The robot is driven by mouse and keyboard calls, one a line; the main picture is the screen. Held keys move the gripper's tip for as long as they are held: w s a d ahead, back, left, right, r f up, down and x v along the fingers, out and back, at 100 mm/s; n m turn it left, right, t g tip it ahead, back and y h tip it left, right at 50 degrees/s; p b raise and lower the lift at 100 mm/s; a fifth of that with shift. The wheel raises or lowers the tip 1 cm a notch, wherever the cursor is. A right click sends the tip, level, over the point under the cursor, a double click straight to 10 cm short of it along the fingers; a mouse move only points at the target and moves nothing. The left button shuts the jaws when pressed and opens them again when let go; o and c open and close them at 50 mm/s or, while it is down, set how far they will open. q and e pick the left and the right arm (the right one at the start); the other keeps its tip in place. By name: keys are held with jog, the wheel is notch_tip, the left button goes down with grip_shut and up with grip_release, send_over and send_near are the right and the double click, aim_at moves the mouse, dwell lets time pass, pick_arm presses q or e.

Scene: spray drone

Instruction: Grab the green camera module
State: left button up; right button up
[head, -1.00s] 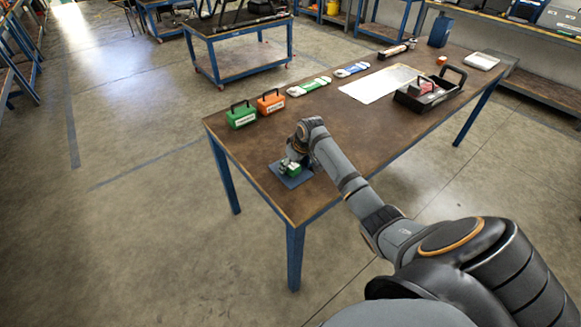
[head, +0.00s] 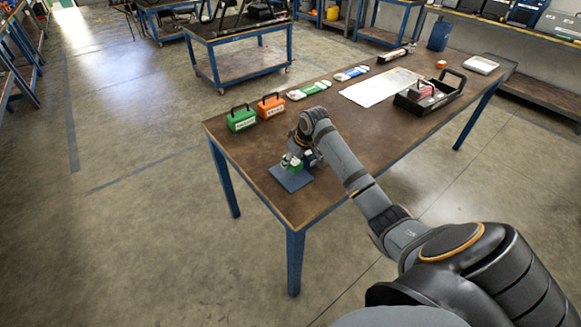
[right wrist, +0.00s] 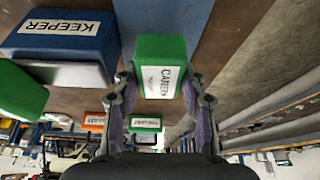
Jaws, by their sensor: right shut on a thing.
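The green camera module (right wrist: 160,68), with a white label reading CAMERA, sits between the two fingers of my right gripper (right wrist: 158,88) in the right wrist view. The fingers are shut on its sides. In the head view, the module (head: 296,167) shows as a small green block at the gripper (head: 293,162), over the far part of a blue mat (head: 291,181) near the table's near left corner. It appears slightly raised, but I cannot tell the gap clearly. My left gripper is not in view.
A green case (head: 241,119) and an orange case (head: 270,106) stand behind the gripper on the table (head: 345,130). A blue KEEPER box (right wrist: 62,38) is close by in the wrist view. A black tote (head: 428,98) and a white sheet (head: 380,87) lie farther right.

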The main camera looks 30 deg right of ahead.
aim_at(297, 164)
jog(key=s+r, duration=0.4)
jog(key=r, duration=0.1)
jog(key=shift+s+d+r, duration=0.1)
jog(key=shift+s+d, duration=0.15)
jog(key=shift+s, duration=0.05)
jog(key=s+r+p, duration=0.3)
jog(key=s+p, duration=0.1)
jog(key=s, duration=0.4)
jog(key=shift+s+r, duration=0.3)
jog(key=shift+r, duration=0.05)
jog(key=shift+f, duration=0.1)
